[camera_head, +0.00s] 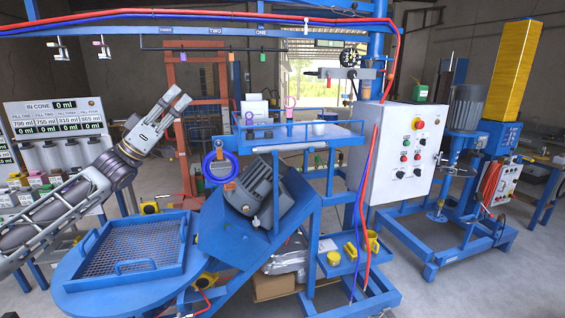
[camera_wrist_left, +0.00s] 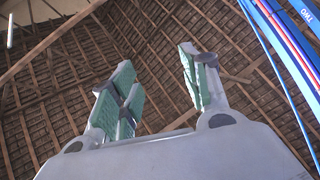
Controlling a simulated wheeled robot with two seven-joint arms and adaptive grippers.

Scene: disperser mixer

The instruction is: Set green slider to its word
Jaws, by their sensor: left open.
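A thin dark rail (camera_head: 225,48) runs below the blue overhead beam, under the word labels THREE (camera_head: 166,30), TWO (camera_head: 215,30) and ONE (camera_head: 262,31). My right gripper is out of view.
Red and blue hoses run along the overhead beam (camera_head: 110,20). A blue tray with a mesh floor (camera_head: 183,243) stands below my left arm. A tilted grey motor (camera_head: 250,190) and a white control box (camera_head: 395,155) stand to the right. Two clamps (camera_head: 60,50) hang at far left.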

